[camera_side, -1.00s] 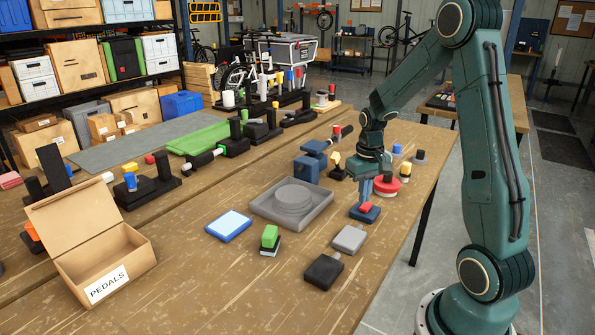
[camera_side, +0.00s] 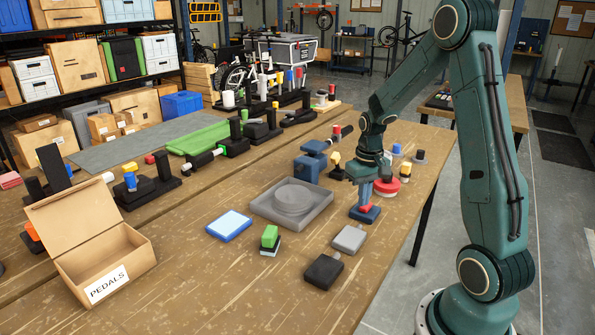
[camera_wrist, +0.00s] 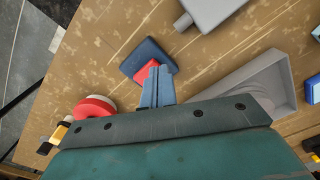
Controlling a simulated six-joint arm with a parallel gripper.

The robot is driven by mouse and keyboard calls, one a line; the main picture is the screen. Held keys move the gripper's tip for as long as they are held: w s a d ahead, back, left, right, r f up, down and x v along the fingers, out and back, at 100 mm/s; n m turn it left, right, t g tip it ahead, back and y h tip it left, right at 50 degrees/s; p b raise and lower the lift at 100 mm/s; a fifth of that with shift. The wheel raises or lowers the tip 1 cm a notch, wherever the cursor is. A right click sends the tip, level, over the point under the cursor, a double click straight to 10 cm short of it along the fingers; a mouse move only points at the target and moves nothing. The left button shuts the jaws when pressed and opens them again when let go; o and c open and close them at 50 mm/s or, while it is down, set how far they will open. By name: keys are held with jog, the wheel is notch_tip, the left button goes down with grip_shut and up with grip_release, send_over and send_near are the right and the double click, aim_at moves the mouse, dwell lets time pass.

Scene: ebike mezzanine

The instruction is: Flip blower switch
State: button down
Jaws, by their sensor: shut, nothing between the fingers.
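A small switch with a dark blue base (camera_side: 364,214) and a red rocker (camera_side: 365,207) sits on the bench to the right of the grey tray; no label on it is readable. My gripper (camera_side: 364,193) is shut and empty, pointing down just over the red rocker. In the wrist view my closed blue-grey fingers (camera_wrist: 157,84) overlap the right side of the red rocker (camera_wrist: 145,72), with the blue base (camera_wrist: 150,55) around and beyond it. I cannot tell for sure whether the fingertips touch the rocker.
A red round button (camera_side: 385,187) stands close behind the switch. A grey block (camera_side: 349,238) and a black block (camera_side: 323,271) lie in front. The grey tray (camera_side: 263,208) with a round form and a blue vise-like fixture (camera_side: 308,168) are to the left. The bench's right edge is near.

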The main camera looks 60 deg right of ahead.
jog(key=shift+f, duration=0.85)
dwell(0.7)
jog(key=shift+r, duration=0.1)
notch_tip(320, 180, up, 7)
dwell(1.2)
dwell(0.3)
jog(key=s+a+r+n+t+h, duration=0.1)
jog(key=s+a+r+n+t, duration=0.2)
jog(key=a+r, duration=0.85)
jog(key=s+a+r+n+t+y, duration=0.1)
jog(key=s+a+n+t, duration=0.1)
jog(key=s+a, duration=0.7)
jog(key=a+n, duration=0.1)
jog(key=a, duration=0.1)
jog(key=shift+s+a+r+t, duration=0.25)
jog(key=shift+s+a+t, duration=0.05)
jog(key=shift+s, duration=0.05)
